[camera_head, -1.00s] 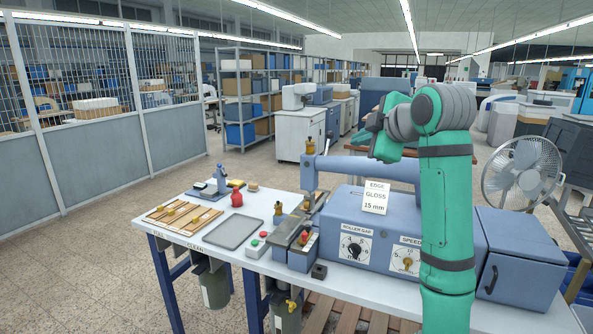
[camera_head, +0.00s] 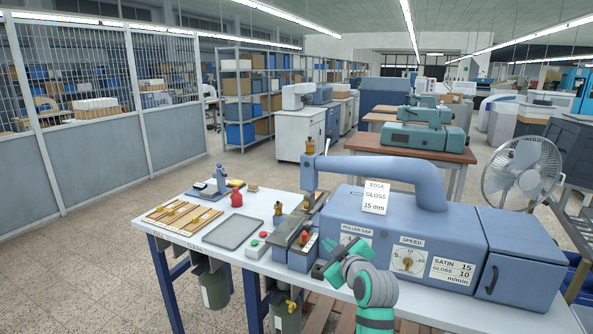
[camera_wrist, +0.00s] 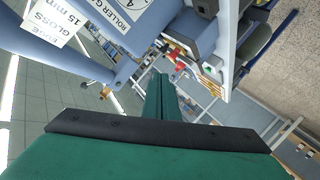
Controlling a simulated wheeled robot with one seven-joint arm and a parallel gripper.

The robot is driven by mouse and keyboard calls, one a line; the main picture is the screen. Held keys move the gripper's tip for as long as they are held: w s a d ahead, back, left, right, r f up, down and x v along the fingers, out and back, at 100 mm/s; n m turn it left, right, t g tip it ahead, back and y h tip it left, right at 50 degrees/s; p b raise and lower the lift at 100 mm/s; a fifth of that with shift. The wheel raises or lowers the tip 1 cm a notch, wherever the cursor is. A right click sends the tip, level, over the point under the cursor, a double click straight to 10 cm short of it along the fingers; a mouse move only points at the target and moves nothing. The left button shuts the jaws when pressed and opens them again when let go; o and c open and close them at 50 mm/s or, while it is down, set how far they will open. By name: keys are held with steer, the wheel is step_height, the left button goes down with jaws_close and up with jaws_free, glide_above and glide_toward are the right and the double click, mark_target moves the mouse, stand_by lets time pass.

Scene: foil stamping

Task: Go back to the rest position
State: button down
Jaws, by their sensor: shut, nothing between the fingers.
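My gripper (camera_head: 331,259) shows in the head view low in front of the blue foil stamping machine (camera_head: 428,215). It hides part of the roller gap dial label. In the wrist view my green gripper fingers (camera_wrist: 163,98) are together with nothing between them. The machine's blue body (camera_wrist: 75,45) and its labels lie close by at the upper left of the wrist view. The gripper looks apart from the machine, though the exact gap is hard to judge.
The white bench (camera_head: 180,231) holds a grey tray (camera_head: 233,232), a red container (camera_head: 237,197) and wooden strips (camera_head: 178,217). A button box (camera_head: 257,246) sits near the bench's front edge. A fan (camera_head: 522,170) stands at the right.

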steer(key=s+a+f+m+h, duration=0.1)
steer(key=s+a+f+m, duration=0.1)
steer(key=s+f, duration=0.5)
steer(key=s+a+f+m, duration=0.2)
steer(key=a+f, duration=0.1)
steer(key=f, duration=0.9)
steer(key=s+a+f+m+h, duration=0.1)
steer(key=s+f+m, duration=0.1)
steer(key=s+f, duration=0.55)
steer(key=s+a+f+m+h, duration=0.15)
steer(key=s+f, duration=0.35)
steer(key=s, duration=0.5)
steer(key=s+a+f+m, duration=0.1)
steer(key=s+a+m, duration=0.15)
steer(key=s, duration=1.75)
steer(key=s+r, duration=0.3)
steer(key=s, duration=0.4)
steer(key=s+r+t, duration=0.1)
steer(key=s+r, duration=0.3)
steer(key=s, duration=0.3)
steer(key=shift+s+d, duration=0.25)
steer(key=shift+s, duration=0.1)
